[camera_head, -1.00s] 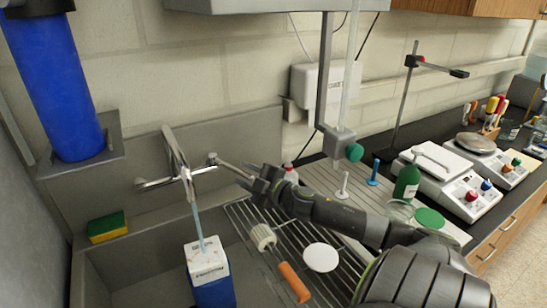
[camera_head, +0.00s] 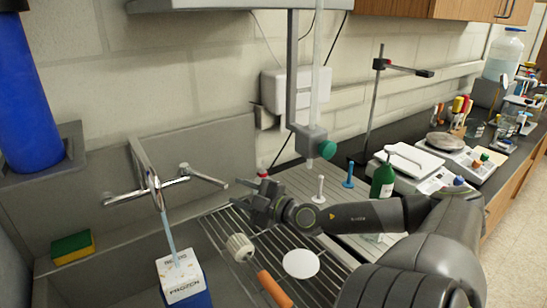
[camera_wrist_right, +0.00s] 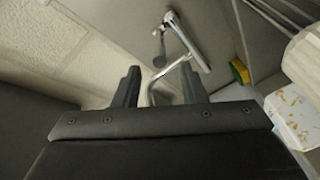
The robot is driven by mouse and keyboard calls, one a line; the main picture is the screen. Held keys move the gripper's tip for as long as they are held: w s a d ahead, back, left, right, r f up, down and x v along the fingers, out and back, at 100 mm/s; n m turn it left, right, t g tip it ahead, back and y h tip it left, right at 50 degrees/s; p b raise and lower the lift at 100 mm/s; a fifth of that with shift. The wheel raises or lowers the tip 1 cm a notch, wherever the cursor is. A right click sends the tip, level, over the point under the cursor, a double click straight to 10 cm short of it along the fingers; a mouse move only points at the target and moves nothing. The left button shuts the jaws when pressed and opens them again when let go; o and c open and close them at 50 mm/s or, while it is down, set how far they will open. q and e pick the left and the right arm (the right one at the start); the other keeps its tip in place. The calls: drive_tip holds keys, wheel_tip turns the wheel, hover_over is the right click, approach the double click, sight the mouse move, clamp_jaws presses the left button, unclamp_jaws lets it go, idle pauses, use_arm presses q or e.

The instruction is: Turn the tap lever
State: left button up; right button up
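The chrome tap (camera_head: 148,180) stands at the sink's back wall, with a lever (camera_head: 205,177) pointing right and another handle to its left. A pale blue stream runs from the spout to a blue-and-white carton (camera_head: 182,280). My right gripper (camera_head: 240,195) is just right of the right lever's tip, seemingly apart from it. In the right wrist view my right gripper (camera_wrist_right: 160,85) is open, with the chrome lever (camera_wrist_right: 165,80) seen beyond and between its fingers. Contact cannot be judged there. My left gripper is not in view.
A wire rack (camera_head: 235,225) spans the sink below my right gripper, with a white-headed brush (camera_head: 240,247) and a white disc (camera_head: 301,264) on it. A sponge (camera_head: 72,247) lies at left.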

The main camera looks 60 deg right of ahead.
drive_tip(key=s+p, duration=0.3)
drive_tip(key=s, duration=0.6)
drive_tip(key=shift+s, duration=0.3)
drive_tip(key=shift+d, duration=0.1)
drive_tip(key=c, duration=0.5)
drive_tip(key=shift+w+d+f+h, duration=0.1)
drive_tip(key=shift+w+d+h, duration=0.1)
drive_tip(key=shift+h, duration=0.6)
clamp_jaws()
drive_tip(key=w+a+f+n+h, duration=0.1)
drive_tip(key=w+a+n+h, duration=0.2)
drive_tip(key=w+a+n, duration=0.55)
drive_tip(key=m+p, duration=0.3)
drive_tip(key=p, duration=0.1)
approach(203, 177)
drive_tip(key=w+a+f, duration=0.1)
drive_tip(key=w+a, duration=0.3)
drive_tip(key=shift+n, duration=0.35)
drive_tip(key=shift+w+d+r, duration=0.1)
drive_tip(key=shift+w+d, duration=0.05)
drive_tip(key=shift+d, duration=0.9)
drive_tip(key=shift+w+d+r, duration=0.1)
drive_tip(key=shift+d, duration=0.95)
